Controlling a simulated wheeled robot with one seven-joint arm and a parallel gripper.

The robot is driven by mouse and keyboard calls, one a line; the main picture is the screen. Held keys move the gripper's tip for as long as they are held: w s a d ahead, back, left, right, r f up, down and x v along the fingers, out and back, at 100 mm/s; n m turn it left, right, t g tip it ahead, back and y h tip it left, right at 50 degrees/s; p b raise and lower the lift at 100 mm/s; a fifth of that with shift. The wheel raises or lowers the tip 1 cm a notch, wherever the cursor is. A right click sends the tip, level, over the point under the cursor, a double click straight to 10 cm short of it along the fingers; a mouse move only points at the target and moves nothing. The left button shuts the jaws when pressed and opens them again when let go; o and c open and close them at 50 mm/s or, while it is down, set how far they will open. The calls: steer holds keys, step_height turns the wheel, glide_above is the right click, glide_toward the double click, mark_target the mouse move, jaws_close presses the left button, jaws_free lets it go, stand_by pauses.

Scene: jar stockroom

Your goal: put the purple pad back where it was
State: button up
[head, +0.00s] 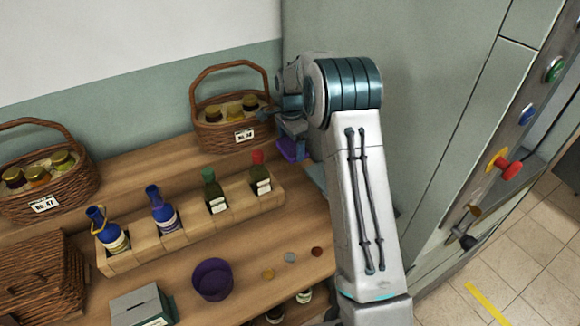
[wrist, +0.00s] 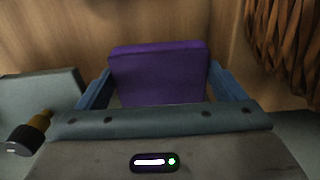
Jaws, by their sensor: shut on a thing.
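The purple pad (wrist: 158,72) is a flat square block held between the two blue fingers of my gripper (wrist: 158,88) in the wrist view. In the head view the purple pad (head: 291,149) shows as a small patch below my gripper (head: 292,130), to the right of the right basket. My arm hides part of this area. Wood fills the background behind the pad in the wrist view. I cannot tell whether the pad touches any surface.
A wicker basket (head: 206,109) with jars stands left of my gripper, another basket (head: 84,183) further left. A wooden rack (head: 190,237) holds several bottles. A purple bowl (head: 212,280), small discs and a grey box (head: 143,306) are in front. A panel with buttons (head: 510,167) is at right.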

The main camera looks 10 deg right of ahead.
mark_target(291, 172)
step_height(291, 172, down, 8)
steer(key=shift+f+p, duration=0.25)
steer(key=shift+p, duration=0.7)
steer(key=shift+f, duration=0.1)
steer(key=o, duration=0.6)
steer(key=shift+c, duration=0.2)
steer(key=shift+o, duration=0.6)
